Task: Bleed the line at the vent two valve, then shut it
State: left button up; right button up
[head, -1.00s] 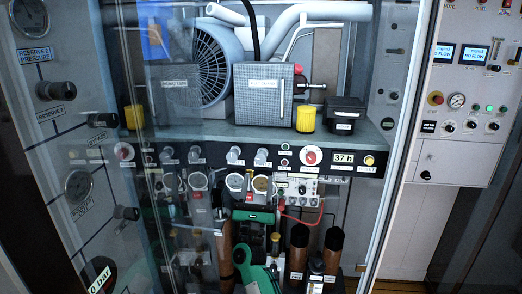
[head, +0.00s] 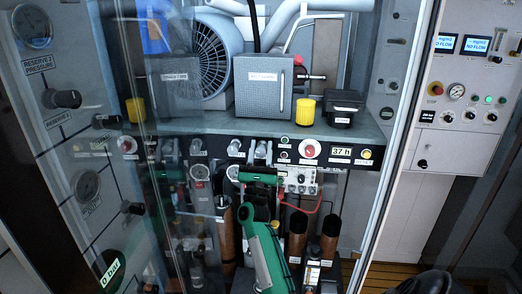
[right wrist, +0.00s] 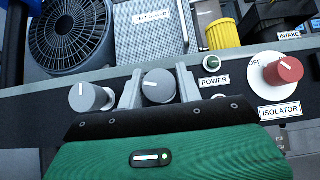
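A row of grey knobs runs along the dark strip under the machine shelf; their labels are too small or covered, so I cannot tell which is vent two. My right gripper (head: 259,166), on a green arm link, is raised to this strip below one grey knob (head: 260,149). In the right wrist view its two grey fingers (right wrist: 159,84) stand on either side of a grey knob (right wrist: 159,87). The fingers look spread; whether they touch the knob is unclear. Another grey knob (right wrist: 88,97) is just left of the fingers. My left gripper is not in view.
A red isolator switch (head: 310,150) is right of the knobs, with a small green power button (right wrist: 213,146) between. A glass pane with reflections is at left.

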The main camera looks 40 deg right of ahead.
jog(key=c, duration=0.5)
